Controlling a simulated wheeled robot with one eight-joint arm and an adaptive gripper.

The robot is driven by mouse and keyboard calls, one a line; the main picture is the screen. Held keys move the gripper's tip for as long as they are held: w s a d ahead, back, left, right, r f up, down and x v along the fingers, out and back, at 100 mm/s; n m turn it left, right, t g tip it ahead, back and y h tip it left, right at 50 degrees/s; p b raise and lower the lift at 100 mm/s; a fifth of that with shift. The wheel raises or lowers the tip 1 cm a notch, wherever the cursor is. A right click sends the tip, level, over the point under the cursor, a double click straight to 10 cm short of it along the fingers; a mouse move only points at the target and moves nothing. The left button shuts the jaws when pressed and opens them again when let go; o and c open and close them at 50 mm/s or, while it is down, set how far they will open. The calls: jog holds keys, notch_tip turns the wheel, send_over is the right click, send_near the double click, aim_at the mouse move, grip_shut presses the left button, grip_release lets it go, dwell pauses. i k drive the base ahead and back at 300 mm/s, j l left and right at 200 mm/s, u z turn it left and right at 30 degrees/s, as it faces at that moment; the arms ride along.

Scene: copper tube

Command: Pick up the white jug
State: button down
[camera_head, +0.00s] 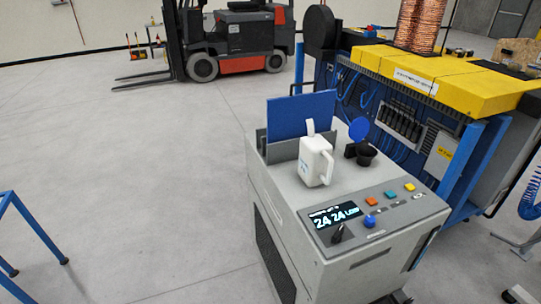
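The white jug (314,161) stands upright on top of a grey control cabinet (290,193), near the middle of the view. Its handle is on the right side, and a white piece sticks up above its rim. A faint blue mark shows on its left side. My gripper is not in view.
A blue panel (301,118) stands right behind the jug. A yellow-topped machine (440,75) is at right. A forklift (235,40) is behind. Open floor (130,160) lies left.

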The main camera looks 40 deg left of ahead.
aim_at(316, 165)
jog(key=i+l+u, duration=0.2)
jog(key=l+u, duration=0.25)
jog(key=i+l+u, duration=0.2)
jog(key=u, duration=0.3)
jog(key=l+u, duration=0.9)
jog(key=l, duration=0.15)
jog(key=l+u, duration=0.1)
jog(key=l, duration=0.3)
jog(key=i+l+u, duration=0.15)
jog(key=l, duration=0.2)
